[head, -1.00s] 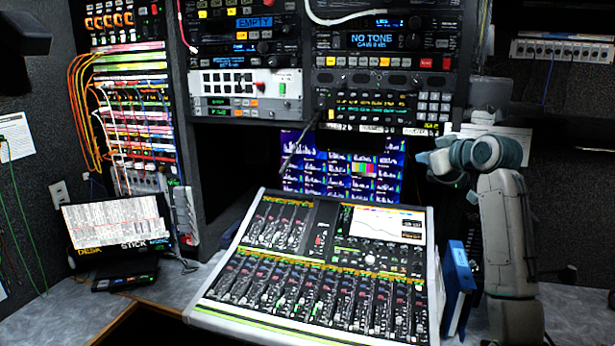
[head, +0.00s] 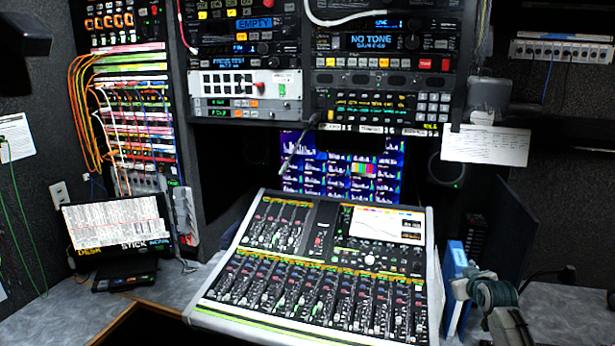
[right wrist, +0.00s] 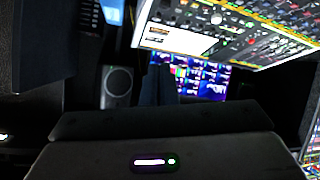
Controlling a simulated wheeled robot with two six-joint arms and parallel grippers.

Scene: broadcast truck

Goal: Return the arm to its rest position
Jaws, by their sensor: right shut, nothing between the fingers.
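My right arm shows in the head view as a grey-teal section at the bottom right, low beside the blue binder (head: 457,270). Its fingertips cannot be made out there. In the right wrist view the dark body of my right gripper (right wrist: 160,125) fills the lower part, with a small lit strip on it. It is shut and no object shows in it. My left gripper is in neither view.
The mixing console (head: 320,270) fills the middle of the desk, left of my right arm. A screen (head: 118,223) stands at the left. Equipment racks (head: 385,62) rise behind. A round speaker (right wrist: 117,86) and a white paper sheet (head: 486,145) are at the right.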

